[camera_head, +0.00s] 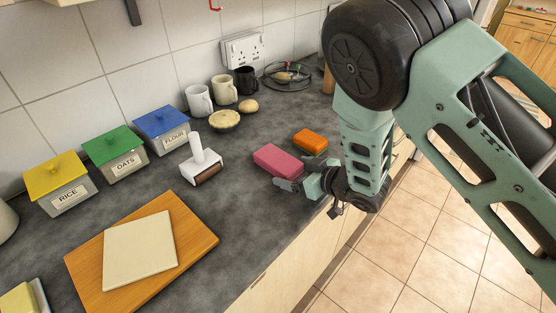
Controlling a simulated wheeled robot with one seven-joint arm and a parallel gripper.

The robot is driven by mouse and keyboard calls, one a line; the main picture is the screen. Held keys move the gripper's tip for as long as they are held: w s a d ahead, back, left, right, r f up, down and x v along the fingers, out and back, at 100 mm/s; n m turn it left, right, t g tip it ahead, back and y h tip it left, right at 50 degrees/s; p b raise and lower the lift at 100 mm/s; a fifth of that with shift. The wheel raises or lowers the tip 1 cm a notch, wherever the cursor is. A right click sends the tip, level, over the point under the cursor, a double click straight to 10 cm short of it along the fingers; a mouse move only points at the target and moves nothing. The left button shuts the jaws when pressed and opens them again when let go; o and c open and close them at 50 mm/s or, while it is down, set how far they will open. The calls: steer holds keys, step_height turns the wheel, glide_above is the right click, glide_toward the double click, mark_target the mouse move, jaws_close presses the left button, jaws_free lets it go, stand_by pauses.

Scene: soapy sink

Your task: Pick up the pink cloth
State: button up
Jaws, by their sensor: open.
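The pink cloth (278,160) looks like a thick, flat pink block and lies on the dark grey worktop near its front edge. My gripper (297,173) is open, low over the worktop, just right of the pink block. One finger reaches along the block's front side and the other is near its right end. I cannot tell whether either finger touches it. Nothing shows between the fingers, though the arm hides part of the gripper.
An orange block (310,139) lies close behind the gripper. A white roller-like tool (203,160) stands to the left. A wooden board (196,226) with a pale slab is at front left. Worktop between the roller and the pink block is clear.

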steer(key=c, duration=1.1)
steer(key=shift+o, duration=0.2)
